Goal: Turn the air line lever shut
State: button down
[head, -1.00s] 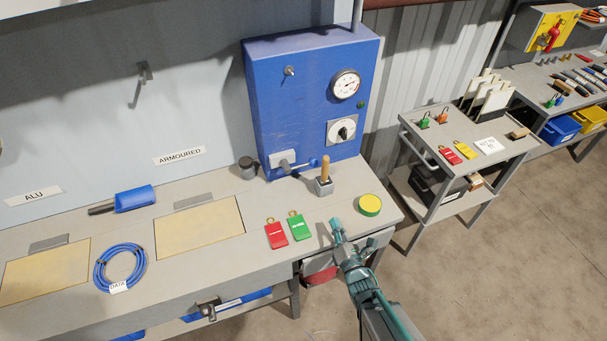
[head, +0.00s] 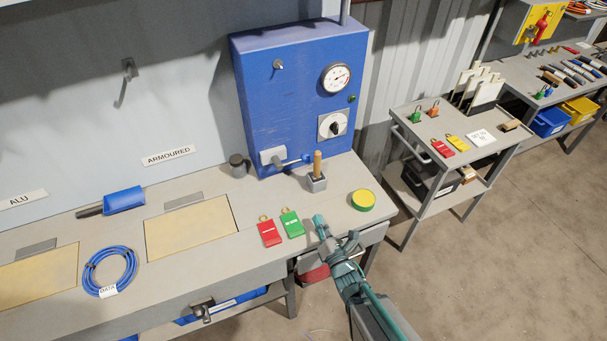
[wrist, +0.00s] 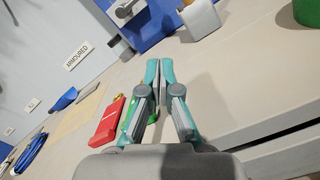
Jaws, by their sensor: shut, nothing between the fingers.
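A blue panel box (head: 290,100) stands at the back of the bench. Low on its front is a grey fitting with a lever (head: 291,162), a thin rod pointing right to a blue end; this looks like the air line lever. In the wrist view, part of the grey fitting (wrist: 124,9) shows at the top edge. My gripper (head: 320,220) is shut and empty, in front of the panel and right of the green tag. Its fingers are together in the wrist view (wrist: 160,66), pointing towards the panel, apart from the lever.
A wooden-handled grey block (head: 317,180) stands just right of the lever's end. A red tag (head: 269,233) and a green tag (head: 292,223) lie near my gripper. A yellow-green round item (head: 363,199) sits right. A trolley (head: 452,160) stands beyond the bench.

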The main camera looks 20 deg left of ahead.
jog(key=shift+b+x, duration=3.2)
jog(key=shift+b, duration=0.95)
jog(key=b+x, duration=0.2)
jog(key=x, duration=0.1)
jog(key=shift+f, duration=0.15)
jog(key=a+b, duration=0.1)
jog(key=b, duration=0.4)
jog(key=shift+w+f, duration=0.1)
jog(key=shift+w, duration=0.3)
jog(key=b, duration=0.3)
jog(key=shift+w+a+b, duration=0.25)
jog(key=shift+w+b, duration=0.05)
jog(key=b, duration=0.3)
jog(key=shift+w, duration=0.2)
jog(key=x, duration=0.2)
jog(key=p+x, duration=0.1)
jog(key=x, duration=0.1)
jog(key=r+x, duration=0.1)
jog(key=x, duration=0.1)
jog(key=shift+w+a, duration=0.2)
jog(key=shift+w+d+r+p, duration=0.2)
jog(key=shift+d+r+p, duration=0.05)
jog(key=shift+r+p, duration=0.3)
jog(key=shift+w+d+r+p, duration=0.15)
jog(key=shift+d+r+p, duration=0.05)
jog(key=shift+r+p, duration=0.4)
jog(key=shift+w+d+r+p, duration=0.3)
jog(key=shift+w+r+p, duration=0.15)
jog(key=shift+p, duration=0.15)
